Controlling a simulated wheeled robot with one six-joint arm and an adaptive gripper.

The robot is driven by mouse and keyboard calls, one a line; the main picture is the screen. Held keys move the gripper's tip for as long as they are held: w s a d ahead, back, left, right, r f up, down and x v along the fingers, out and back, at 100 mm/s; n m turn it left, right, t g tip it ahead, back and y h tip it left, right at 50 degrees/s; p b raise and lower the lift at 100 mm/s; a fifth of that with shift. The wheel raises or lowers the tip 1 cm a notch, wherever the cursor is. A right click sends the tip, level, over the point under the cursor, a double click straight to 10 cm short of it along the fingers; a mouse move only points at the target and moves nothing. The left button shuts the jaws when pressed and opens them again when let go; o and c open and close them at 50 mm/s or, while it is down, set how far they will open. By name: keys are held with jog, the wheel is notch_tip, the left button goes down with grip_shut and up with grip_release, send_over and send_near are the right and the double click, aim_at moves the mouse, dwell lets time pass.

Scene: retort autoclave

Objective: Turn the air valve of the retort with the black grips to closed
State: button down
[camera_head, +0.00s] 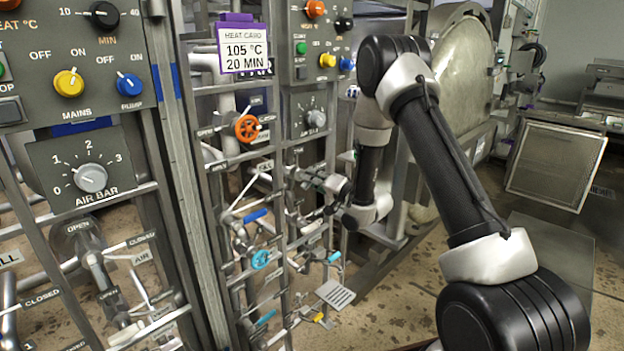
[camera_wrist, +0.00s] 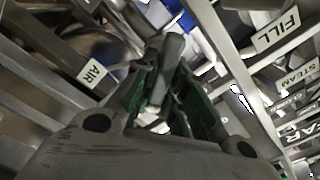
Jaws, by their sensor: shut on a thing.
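My gripper (camera_head: 318,182) reaches from the right into the pipe rack of the farther panel in the head view. In the wrist view its green-padded fingers (camera_wrist: 170,98) are shut on a grey lever (camera_wrist: 172,52), which sticks up between them. A white AIR label (camera_wrist: 93,72) sits on a bar left of the fingers. In the head view the held lever is too small and covered to tell its angle. I cannot make out black grips on it.
The near panel has its own AIR label (camera_head: 142,257) and an AIR BAR dial (camera_head: 91,177). A heat card (camera_head: 245,49) hangs between the panels. An orange handwheel (camera_head: 247,128) and a blue handwheel (camera_head: 261,259) stand left of my gripper. Metal bars crowd around it.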

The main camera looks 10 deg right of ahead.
jog(key=m, duration=0.6)
jog(key=shift+d+f, duration=0.1)
jog(key=shift+f, duration=0.1)
dwell(0.4)
jog(key=c, duration=1.4)
grip_release()
jog(key=shift+c, duration=0.2)
jog(key=v, duration=1.2)
